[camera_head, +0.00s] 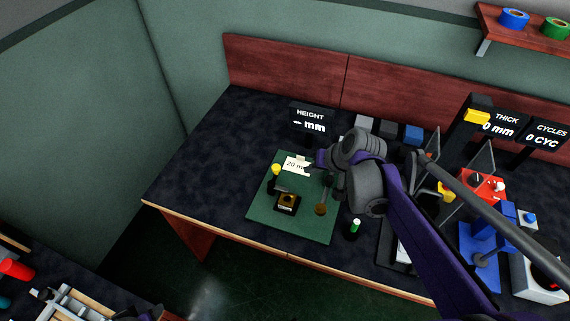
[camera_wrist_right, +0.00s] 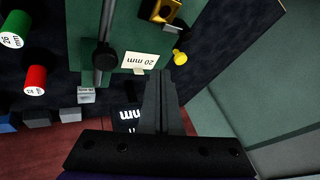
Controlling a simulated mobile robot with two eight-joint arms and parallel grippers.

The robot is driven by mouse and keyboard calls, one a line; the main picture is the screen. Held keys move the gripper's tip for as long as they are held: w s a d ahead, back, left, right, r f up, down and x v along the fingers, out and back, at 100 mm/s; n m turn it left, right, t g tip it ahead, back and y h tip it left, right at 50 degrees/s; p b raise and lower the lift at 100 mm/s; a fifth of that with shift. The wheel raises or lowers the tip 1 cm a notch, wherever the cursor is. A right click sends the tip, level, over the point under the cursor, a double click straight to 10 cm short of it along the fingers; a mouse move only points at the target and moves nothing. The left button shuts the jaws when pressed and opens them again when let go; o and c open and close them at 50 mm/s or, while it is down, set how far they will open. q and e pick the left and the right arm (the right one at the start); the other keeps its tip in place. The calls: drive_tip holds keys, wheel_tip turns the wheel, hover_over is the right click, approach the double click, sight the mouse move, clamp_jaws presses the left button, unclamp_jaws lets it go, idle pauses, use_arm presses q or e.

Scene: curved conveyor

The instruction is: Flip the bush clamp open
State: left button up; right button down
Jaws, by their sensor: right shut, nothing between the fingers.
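The bush clamp, a small black block with a gold-yellow centre (camera_head: 288,202), stands on a green mat (camera_head: 262,222). It shows at the top of the right wrist view (camera_wrist_right: 163,10). A yellow knob (camera_head: 276,170) on a dark stem stands just behind it and also shows in the wrist view (camera_wrist_right: 180,57). My right gripper (camera_head: 312,164) is shut and empty, beside the "20 mm" card (camera_head: 294,165) and apart from the yellow knob. Its fingers point toward the card in the wrist view (camera_wrist_right: 160,78). A dark part at the bottom left may be my left gripper (camera_head: 148,313), mostly cut off.
A rod with a round dark knob (camera_wrist_right: 105,57) stands on the mat beside the clamp. A height display (camera_head: 311,118) stands behind the mat. The dark table left of the mat is clear.

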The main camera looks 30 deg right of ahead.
drive_tip(key=shift+w+d+r+m, duration=0.15)
drive_tip(key=shift+w+d, duration=0.1)
drive_tip(key=shift+d, duration=0.25)
drive_tip(key=shift+w+d+r+m, duration=0.15)
drive_tip(key=shift+w+d, duration=0.1)
drive_tip(key=shift+d, duration=0.2)
drive_tip(key=shift+f, duration=0.1)
drive_tip(key=w+a+f, duration=0.4)
drive_tip(key=w+f, duration=0.4)
drive_tip(key=shift+w+f+b, duration=0.15)
drive_tip(key=shift+f+b, duration=0.2)
